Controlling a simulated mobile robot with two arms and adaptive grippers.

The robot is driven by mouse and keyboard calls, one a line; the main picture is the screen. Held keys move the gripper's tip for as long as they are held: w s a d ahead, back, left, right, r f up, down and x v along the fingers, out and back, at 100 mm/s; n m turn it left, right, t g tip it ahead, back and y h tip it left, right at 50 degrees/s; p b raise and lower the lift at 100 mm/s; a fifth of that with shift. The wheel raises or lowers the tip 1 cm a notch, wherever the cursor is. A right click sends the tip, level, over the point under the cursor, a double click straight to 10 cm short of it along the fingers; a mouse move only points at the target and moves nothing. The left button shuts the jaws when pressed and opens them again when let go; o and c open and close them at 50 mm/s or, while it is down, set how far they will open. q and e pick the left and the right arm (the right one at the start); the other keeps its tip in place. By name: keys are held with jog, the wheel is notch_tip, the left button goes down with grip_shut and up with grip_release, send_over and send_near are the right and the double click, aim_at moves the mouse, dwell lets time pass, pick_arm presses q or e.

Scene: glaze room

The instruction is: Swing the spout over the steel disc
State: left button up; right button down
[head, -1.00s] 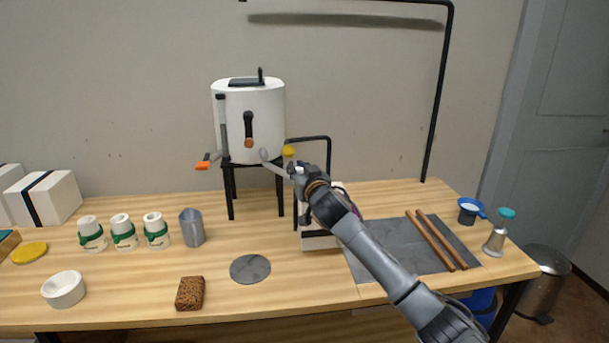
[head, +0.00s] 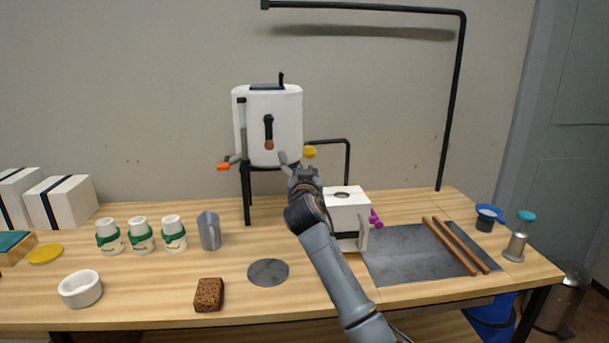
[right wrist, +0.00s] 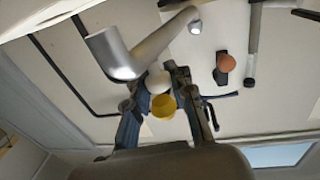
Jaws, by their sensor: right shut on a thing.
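The white tank (head: 285,120) stands on a black stand at the back. Its short grey spout (head: 284,158) leaves the lower front and reaches to my right gripper (head: 303,178). In the right wrist view the spout is a silver tube (right wrist: 110,52). My right gripper (right wrist: 178,80) is shut on the spout's end part, by a white ball-shaped knob (right wrist: 157,81); the exact contact is partly hidden by the fingers. The grey steel disc (head: 268,272) lies flat on the table, nearer the front and left of my gripper. My left gripper is out of view.
A yellow knob (head: 310,152) is close above my gripper. A white box (head: 350,222) with a purple knob stands just right of my forearm. A brown sponge (head: 209,294) and a grey jug (head: 209,231) stand left of the disc. A grey slab (head: 400,262) with wooden rods lies right.

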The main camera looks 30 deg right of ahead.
jog(key=shift+f, duration=0.3)
jog(key=c, duration=1.3)
grip_release()
jog(key=shift+s+d, duration=0.1)
jog(key=shift+c, duration=0.2)
jog(key=shift+o, duration=1)
jog(key=shift+s+r, duration=0.1)
jog(key=shift+r, duration=0.15)
jog(key=shift+s+a, duration=0.3)
jog(key=shift+a, duration=0.05)
jog(key=v, duration=1.1)
jog(key=shift+s, duration=0.1)
jog(key=shift+c, duration=0.4)
